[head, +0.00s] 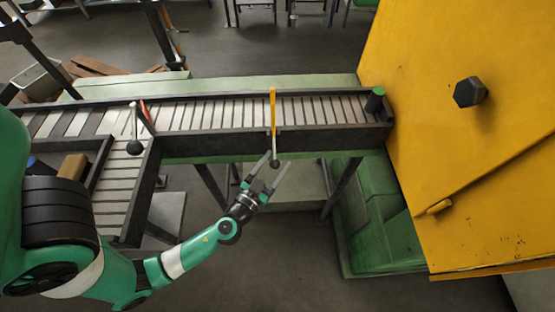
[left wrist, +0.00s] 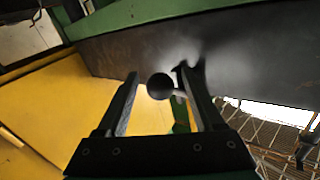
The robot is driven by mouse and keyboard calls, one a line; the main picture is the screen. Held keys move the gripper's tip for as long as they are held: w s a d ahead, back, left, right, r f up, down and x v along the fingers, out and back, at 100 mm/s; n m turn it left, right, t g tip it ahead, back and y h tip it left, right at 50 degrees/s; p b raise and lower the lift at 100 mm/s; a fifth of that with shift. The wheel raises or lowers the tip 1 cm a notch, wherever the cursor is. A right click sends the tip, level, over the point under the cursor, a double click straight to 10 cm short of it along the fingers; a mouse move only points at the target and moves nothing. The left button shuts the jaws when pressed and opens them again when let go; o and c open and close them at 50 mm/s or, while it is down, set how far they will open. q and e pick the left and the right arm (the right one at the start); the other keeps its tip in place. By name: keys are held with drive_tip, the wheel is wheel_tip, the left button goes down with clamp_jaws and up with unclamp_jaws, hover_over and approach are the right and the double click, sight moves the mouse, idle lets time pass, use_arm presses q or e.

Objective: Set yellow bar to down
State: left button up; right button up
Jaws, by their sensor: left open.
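The yellow bar (head: 272,108) stands up across the roller conveyor in the head view. A black ball knob (head: 274,163) is at the lower end of its lever, on the conveyor's near side. My left gripper (head: 279,158) is open, with its fingers reaching up either side of the knob. My right gripper is not in view.
A red bar (head: 147,117) with its own black-knobbed lever (head: 134,147) stands farther left on the conveyor. The large yellow furnace housing (head: 460,170) is at the right. The conveyor's dark side rail (head: 335,137) is just beyond my left gripper. Open floor lies below.

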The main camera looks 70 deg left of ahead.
use_arm(q)
drive_tip(key=shift+s, duration=0.1)
drive_tip(key=shift+c, duration=0.3)
clamp_jaws()
idle(0.9)
